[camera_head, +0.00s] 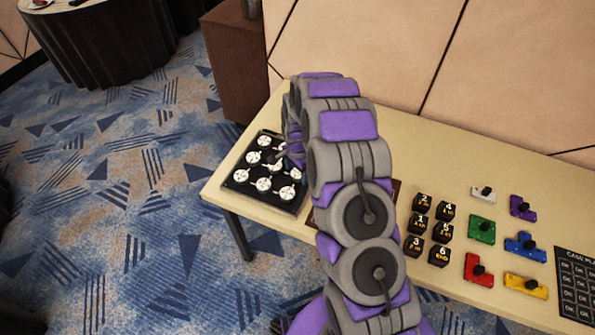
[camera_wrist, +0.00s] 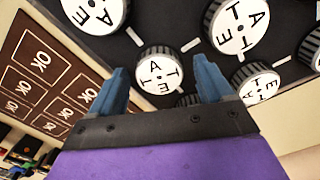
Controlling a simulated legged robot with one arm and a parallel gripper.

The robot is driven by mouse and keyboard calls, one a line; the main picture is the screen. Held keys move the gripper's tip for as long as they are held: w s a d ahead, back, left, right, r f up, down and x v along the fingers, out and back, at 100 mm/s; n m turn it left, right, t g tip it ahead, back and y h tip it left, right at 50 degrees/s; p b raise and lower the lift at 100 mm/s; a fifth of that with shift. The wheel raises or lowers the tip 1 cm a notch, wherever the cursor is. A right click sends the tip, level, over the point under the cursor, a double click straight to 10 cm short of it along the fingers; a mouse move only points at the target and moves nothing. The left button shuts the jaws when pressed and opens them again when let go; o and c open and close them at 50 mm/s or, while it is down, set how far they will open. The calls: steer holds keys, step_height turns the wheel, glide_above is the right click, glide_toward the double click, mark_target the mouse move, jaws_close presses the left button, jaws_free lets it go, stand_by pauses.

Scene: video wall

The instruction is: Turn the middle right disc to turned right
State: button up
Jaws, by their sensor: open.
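A black panel (camera_head: 250,192) with rows of white lettered discs lies at the left end of the table. The middle right disc (camera_head: 296,173) is partly screened by my arm in the head view. In the wrist view the disc (camera_wrist: 157,72) shows between my fingertips, facing me, with a dark ribbed rim and black letters. My gripper (camera_wrist: 160,80) is open, one blue finger on each side of the disc. It also shows, small, at the panel's right side in the head view (camera_head: 287,160). I cannot tell whether the fingers touch the rim.
Neighbouring discs (camera_wrist: 240,25) stand close around. A brown board with OK squares (camera_wrist: 40,60) lies beside the panel. Black numbered cubes (camera_head: 420,222) and coloured blocks with knobs (camera_head: 481,230) stand to the right on the table (camera_head: 450,165). A wall (camera_head: 430,60) rises behind.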

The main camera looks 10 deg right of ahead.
steer(key=shift+c, duration=0.4)
steer(key=c, duration=1)
steer(key=shift+o, duration=0.2)
steer(key=shift+r, duration=0.1)
steer(key=shift+n+p, duration=0.4)
steer(key=shift+p, duration=0.05)
steer(key=n+p, duration=0.3)
steer(key=shift+r+n, duration=0.15)
steer(key=shift+n, duration=0.25)
steer(key=n+p, duration=0.2)
steer(key=n, duration=0.3)
steer(key=shift+p, duration=0.35)
steer(key=n+p, duration=0.1)
steer(key=n, duration=0.4)
steer(key=shift+w+n, duration=0.1)
steer(key=shift+n, duration=0.3)
steer(key=n, duration=0.5)
steer(key=shift+n, duration=0.3)
